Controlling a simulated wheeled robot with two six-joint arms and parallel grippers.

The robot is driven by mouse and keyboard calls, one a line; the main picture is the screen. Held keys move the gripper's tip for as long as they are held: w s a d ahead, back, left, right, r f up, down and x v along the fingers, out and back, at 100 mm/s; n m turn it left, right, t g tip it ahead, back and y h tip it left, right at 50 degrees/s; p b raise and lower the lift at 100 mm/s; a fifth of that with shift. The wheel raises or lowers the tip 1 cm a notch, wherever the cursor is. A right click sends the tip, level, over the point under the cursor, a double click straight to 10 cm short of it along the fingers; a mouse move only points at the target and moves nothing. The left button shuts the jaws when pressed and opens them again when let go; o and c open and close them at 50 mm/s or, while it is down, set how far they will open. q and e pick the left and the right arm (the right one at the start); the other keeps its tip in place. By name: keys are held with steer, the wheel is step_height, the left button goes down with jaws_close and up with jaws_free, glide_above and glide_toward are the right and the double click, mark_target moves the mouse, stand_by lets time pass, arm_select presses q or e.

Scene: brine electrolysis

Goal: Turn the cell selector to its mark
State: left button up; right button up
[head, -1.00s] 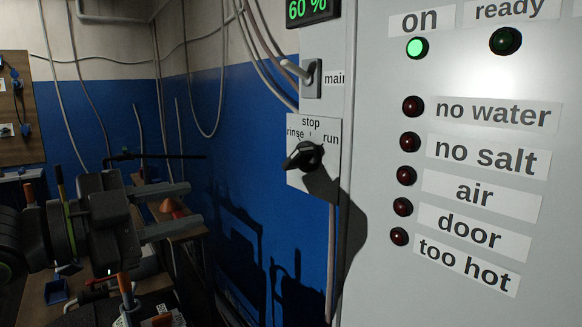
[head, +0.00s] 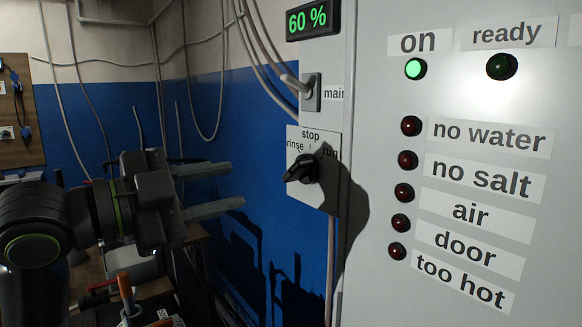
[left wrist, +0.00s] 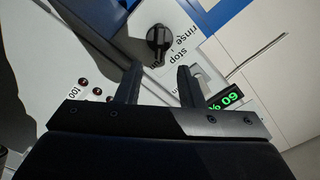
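The selector is a black knob (head: 303,168) on a white plate (head: 327,199) marked rinse, stop and run. The left wrist view shows the knob (left wrist: 159,42) beyond the open fingertips (left wrist: 158,67), with a gap. The run label is partly in shadow in the head view. My right gripper is not in view.
A main switch (head: 311,91) with a lever sticking out sits above the plate, below a green 60 % display (head: 312,19). The cabinet front (head: 375,290) carries a lit green on lamp (head: 416,68) and several dark lamps. Hanging cables (head: 204,110) line the blue wall.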

mark_target(289, 173)
arm_select(q)
steer(key=p+x, duration=0.3)
steer(key=x, duration=0.7)
steer(key=shift+r, duration=0.1)
steer(key=shift+x, duration=0.95)
steer(key=shift+c, duration=0.4)
jaws_close()
